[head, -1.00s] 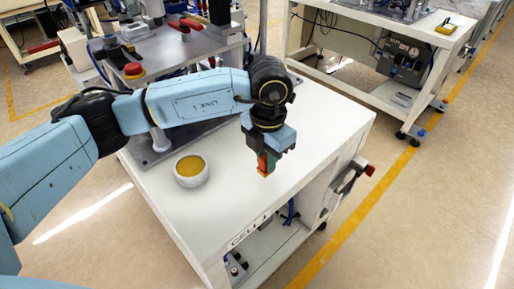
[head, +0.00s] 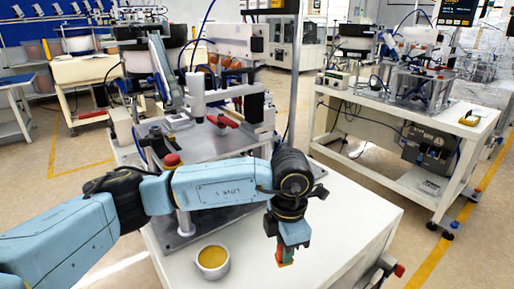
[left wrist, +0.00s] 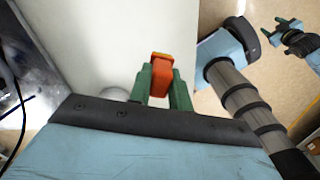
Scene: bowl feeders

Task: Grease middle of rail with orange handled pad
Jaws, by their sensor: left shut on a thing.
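My left gripper (head: 283,256) is shut on the orange-handled pad (head: 285,263) and holds it above the front part of the white table. In the left wrist view the orange handle (left wrist: 161,76) sits between the two green fingers. The pad's working face is hidden. A white cup of yellow grease (head: 212,259) stands on the table to the left of the gripper, apart from it. The rail cannot be clearly picked out among the machine parts behind my arm. My right gripper (left wrist: 283,33) shows at the upper right of the left wrist view, its fingers apart and empty.
A metal base plate with a machine (head: 222,135), a red knob (head: 171,159) and red-handled clamps (head: 222,121) stands behind my left arm. The white table top (head: 345,222) is clear at right. A second bench (head: 470,120) with a yellow item stands across the floor.

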